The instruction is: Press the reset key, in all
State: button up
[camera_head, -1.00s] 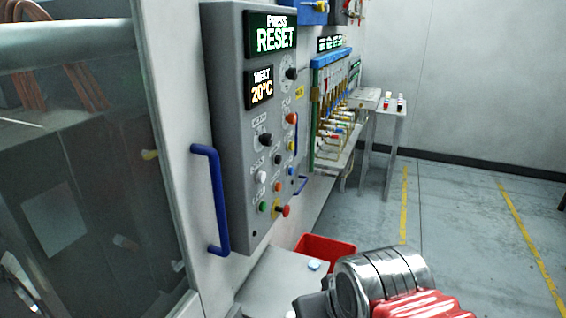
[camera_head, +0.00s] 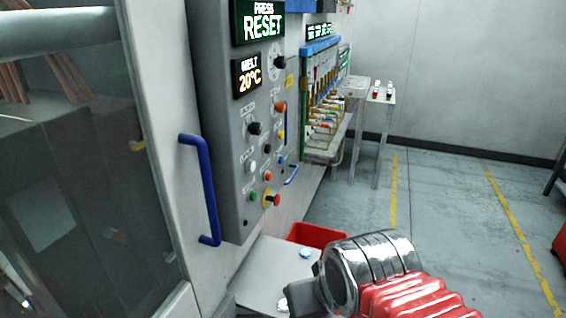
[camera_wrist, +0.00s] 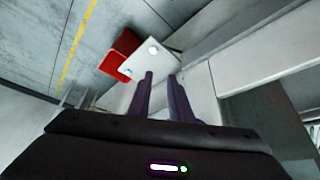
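The grey control panel (camera_head: 225,140) stands on the left in the head view. Its upper display (camera_head: 262,24) reads "PRESS RESET", and a lower display (camera_head: 247,77) reads "MELT 20°C". Below are several buttons: a white button (camera_head: 251,167), a blue button (camera_head: 281,159), a green button (camera_head: 253,196) and a red button (camera_head: 276,200) on yellow. Their labels are too small to read, so I cannot tell which is the reset key. My gripper (camera_wrist: 162,78) shows two dark fingers apart with nothing between them. In the head view my arm is low and right of the panel, not touching it.
A blue handle (camera_head: 210,190) sticks out left of the panel. A red bin (camera_head: 318,236) and a pale surface (camera_head: 262,270) with a small round white item (camera_head: 305,253) lie below. A rack of coloured parts (camera_head: 322,110) stands beyond. The floor at right is mostly clear.

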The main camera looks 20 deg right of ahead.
grip_shut()
dwell(1.2)
